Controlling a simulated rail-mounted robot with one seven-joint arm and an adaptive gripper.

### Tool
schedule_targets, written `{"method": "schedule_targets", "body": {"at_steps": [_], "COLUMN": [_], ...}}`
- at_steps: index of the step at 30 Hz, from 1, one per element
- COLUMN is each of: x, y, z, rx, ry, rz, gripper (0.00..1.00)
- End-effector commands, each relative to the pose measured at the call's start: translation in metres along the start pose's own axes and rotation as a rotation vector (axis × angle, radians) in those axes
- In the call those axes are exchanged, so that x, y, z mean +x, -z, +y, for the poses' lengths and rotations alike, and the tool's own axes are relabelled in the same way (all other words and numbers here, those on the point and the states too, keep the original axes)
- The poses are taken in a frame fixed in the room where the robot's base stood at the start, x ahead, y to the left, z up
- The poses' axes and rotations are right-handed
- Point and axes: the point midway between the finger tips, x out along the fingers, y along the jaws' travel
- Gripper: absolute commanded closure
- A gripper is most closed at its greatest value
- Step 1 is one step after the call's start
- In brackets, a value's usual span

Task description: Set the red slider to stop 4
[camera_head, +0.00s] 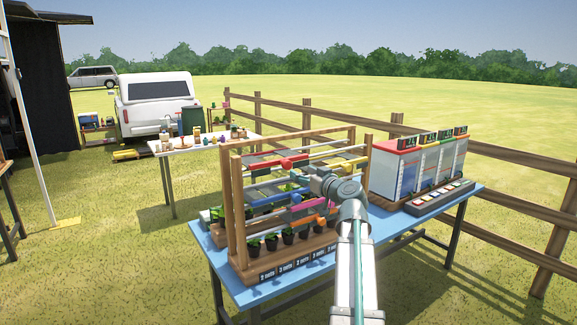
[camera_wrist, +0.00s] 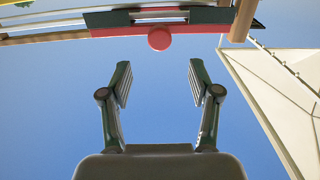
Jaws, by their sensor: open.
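The red slider (camera_head: 287,162) sits on an upper rail of the wooden frame (camera_head: 238,205) in the head view. In the wrist view its red body (camera_wrist: 195,30) lies along the rail at the top, with a round red knob (camera_wrist: 159,39) sticking out. My gripper (camera_wrist: 160,82) is open and empty. Its two fingers point toward the knob, one on each side of its line, with a gap between the fingertips and the knob. In the head view my gripper (camera_head: 315,180) is close to the frame, partly hidden by my arm. The stop marks cannot be read.
Yellow (camera_head: 350,163), blue (camera_head: 272,194) and pink (camera_head: 310,205) sliders share the frame. Potted plants (camera_head: 271,242) and labels line its base on the blue table (camera_head: 225,267). A white-and-red cabinet (camera_head: 417,170) stands to the right. A wooden fence (camera_head: 510,160) runs behind.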

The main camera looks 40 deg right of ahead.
Motion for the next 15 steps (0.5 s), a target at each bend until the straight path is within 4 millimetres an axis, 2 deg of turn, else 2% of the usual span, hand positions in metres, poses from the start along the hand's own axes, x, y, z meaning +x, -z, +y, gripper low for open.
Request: {"method": "schedule_targets", "body": {"at_steps": [15], "x": [0.083], "y": [0.002], "z": [0.001], "rx": [0.003], "ry": [0.001], "rz": [-0.003], "gripper": [0.38]}}
